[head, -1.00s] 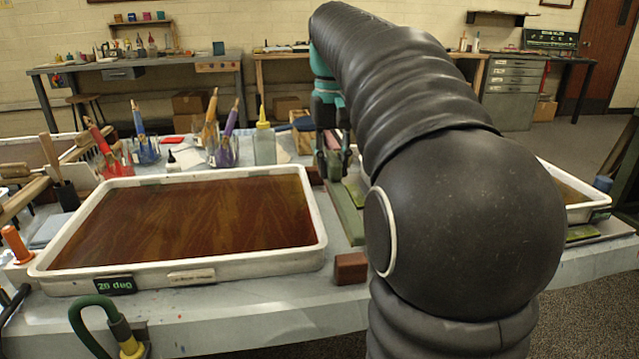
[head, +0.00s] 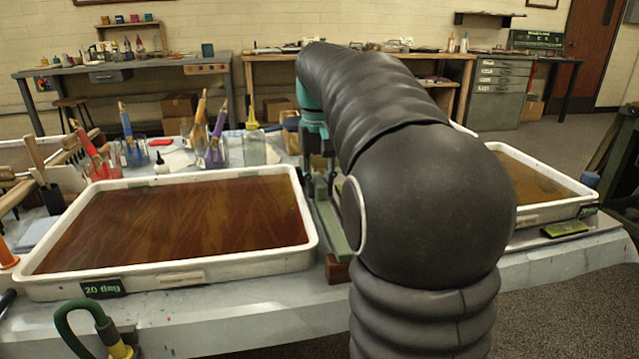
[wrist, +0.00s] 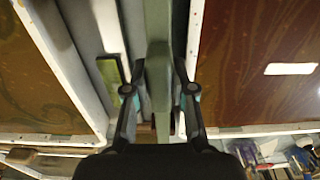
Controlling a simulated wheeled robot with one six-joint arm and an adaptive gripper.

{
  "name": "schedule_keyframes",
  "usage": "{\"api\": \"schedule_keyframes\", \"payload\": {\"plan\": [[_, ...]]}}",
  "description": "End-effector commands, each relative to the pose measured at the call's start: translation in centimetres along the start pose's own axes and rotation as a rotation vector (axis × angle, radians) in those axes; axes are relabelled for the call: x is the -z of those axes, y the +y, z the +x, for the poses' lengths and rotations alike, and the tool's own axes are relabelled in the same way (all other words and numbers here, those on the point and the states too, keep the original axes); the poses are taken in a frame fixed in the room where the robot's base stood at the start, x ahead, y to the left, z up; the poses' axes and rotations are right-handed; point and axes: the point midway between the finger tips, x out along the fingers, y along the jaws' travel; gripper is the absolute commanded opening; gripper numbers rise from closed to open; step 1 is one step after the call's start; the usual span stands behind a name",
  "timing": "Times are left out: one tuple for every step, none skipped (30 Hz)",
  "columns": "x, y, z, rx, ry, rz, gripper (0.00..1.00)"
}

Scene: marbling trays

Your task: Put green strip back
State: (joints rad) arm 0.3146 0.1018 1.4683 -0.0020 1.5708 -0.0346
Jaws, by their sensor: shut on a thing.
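The green strip (head: 331,230) is a long, narrow sage-green bar beside the right wall of the left tray. In the wrist view the green strip (wrist: 158,80) runs lengthwise up the middle, between my two fingers. My gripper (head: 320,165) is shut on it, with one finger on each side. In the wrist view my gripper (wrist: 158,72) points along the strip. My arm hides part of the strip in the head view, and I cannot tell whether its underside touches anything.
The left tray (head: 310,215) holds dark red-brown liquid. The right tray (head: 545,212) holds brownish liquid, with a small bright-green tile (head: 565,228) by its front. A dark red block (head: 338,270) sits at the table's front edge. Brush jars (head: 215,155) stand behind the left tray.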

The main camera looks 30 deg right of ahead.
Motion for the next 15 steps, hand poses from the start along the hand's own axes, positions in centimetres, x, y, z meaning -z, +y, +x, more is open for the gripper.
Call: {"api": "schedule_keyframes", "payload": {"plan": [[-0.01, 0.0, 0.19, 0.0, 0.0, 0.0, 0.0], [-0.01, 0.0, 0.27, 0.0, 0.0, 0.0, 0.0], [0.0, 0.0, 0.19, 0.0, 0.0, 0.0, 0.34], [0.0, 0.0, 0.18, 0.0, 0.0, 0.0, 0.42], [0.0, 0.0, 0.18, 0.0, 0.0, 0.0, 0.49], [0.0, 0.0, 0.18, 0.0, 0.0, 0.0, 0.49], [0.0, 0.0, 0.19, 0.0, 0.0, 0.0, 0.49], [0.0, 0.0, 0.18, 0.0, 0.0, 0.0, 0.49], [-0.01, 0.0, 0.18, 0.0, 0.0, 0.0, 0.49], [-0.01, 0.0, 0.18, 0.0, 0.0, 0.0, 0.49], [-0.01, 0.0, 0.18, 0.0, 0.0, 0.0, 0.49], [-0.01, 0.0, 0.18, 0.0, 0.0, 0.0, 0.49], [-0.01, 0.0, 0.17, 0.0, 0.0, 0.0, 0.49], [-0.01, 0.0, 0.12, 0.0, 0.0, 0.0, 0.49], [-0.01, 0.0, -0.01, 0.0, 0.0, 0.0, 0.49]]}}
